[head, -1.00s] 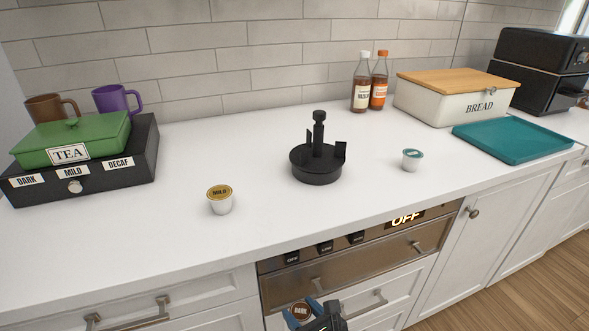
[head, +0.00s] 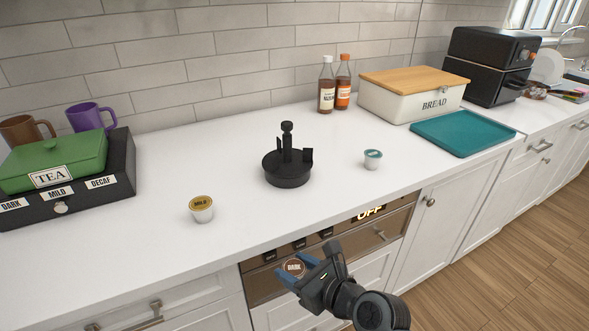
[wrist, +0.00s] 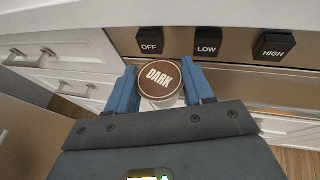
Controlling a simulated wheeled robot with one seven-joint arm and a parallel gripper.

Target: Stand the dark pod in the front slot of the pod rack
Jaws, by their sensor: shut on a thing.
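The dark pod (head: 293,268) has a brown lid marked DARK and a pale body. My gripper (head: 304,271) is shut on it, in front of the drawer unit and below the counter's front edge. In the wrist view the dark pod (wrist: 160,80) sits between the two blue fingers (wrist: 162,88), lid toward the camera. The black round pod rack (head: 287,170) stands on the counter, beyond and above my gripper. It has a central post and upright dividers; no pod shows in it. Which slot is the front one I cannot tell.
A MILD pod (head: 202,208) stands left of the rack and a teal-lidded pod (head: 372,159) right of it. The tea box (head: 55,160) on a black drawer box is at left. A teal tray (head: 463,132) and bread box (head: 412,97) are at right. The counter's front is clear.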

